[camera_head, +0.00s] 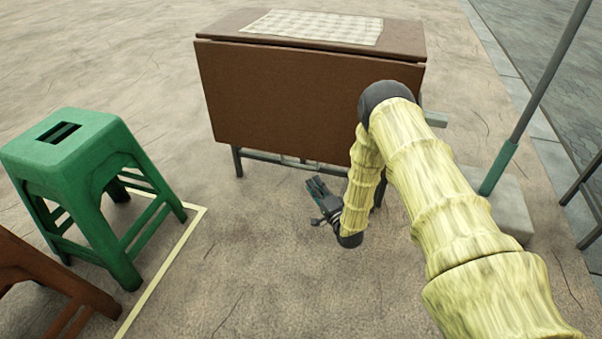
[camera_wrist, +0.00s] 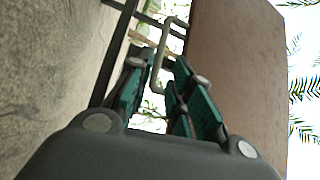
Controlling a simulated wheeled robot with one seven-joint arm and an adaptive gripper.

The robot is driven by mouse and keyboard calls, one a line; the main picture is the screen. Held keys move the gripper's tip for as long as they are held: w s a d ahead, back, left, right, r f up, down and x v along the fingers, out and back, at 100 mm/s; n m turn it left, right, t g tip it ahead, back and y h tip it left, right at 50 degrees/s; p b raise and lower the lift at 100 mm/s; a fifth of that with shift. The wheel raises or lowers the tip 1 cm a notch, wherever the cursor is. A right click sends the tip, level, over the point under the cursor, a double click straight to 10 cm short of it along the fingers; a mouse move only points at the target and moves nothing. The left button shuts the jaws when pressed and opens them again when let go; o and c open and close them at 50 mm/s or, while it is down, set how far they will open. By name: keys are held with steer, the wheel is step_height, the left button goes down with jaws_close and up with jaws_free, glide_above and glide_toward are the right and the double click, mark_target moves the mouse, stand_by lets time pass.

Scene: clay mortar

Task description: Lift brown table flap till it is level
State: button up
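The brown table flap (camera_head: 290,100) hangs straight down from the brown table's top (camera_head: 395,38) in the head view. My gripper (camera_head: 318,187) is low, near the ground, in front of and below the flap's bottom edge. In the wrist view the flap (camera_wrist: 240,70) rises on the right. There my gripper (camera_wrist: 158,66) shows teal fingers standing apart with nothing held. A thin pale bent bar (camera_wrist: 162,45) appears between and beyond the fingertips; I cannot tell how far away it is. My arm hides the flap's lower right corner in the head view.
A patterned mat (camera_head: 315,27) lies on the table top. A green stool (camera_head: 75,150) stands at left with a brown stool (camera_head: 40,275) before it. A pole (camera_head: 530,95) on a pale block (camera_head: 505,205) stands at right. Ground between stool and gripper is clear.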

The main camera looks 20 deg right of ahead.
mark_target(301, 166)
steer(key=b+x, duration=0.5)
steer(key=x, duration=0.5)
steer(key=shift+w+a+r, duration=0.1)
steer(key=shift+w, duration=0.3)
steer(key=shift+c, duration=0.3)
jaws_close()
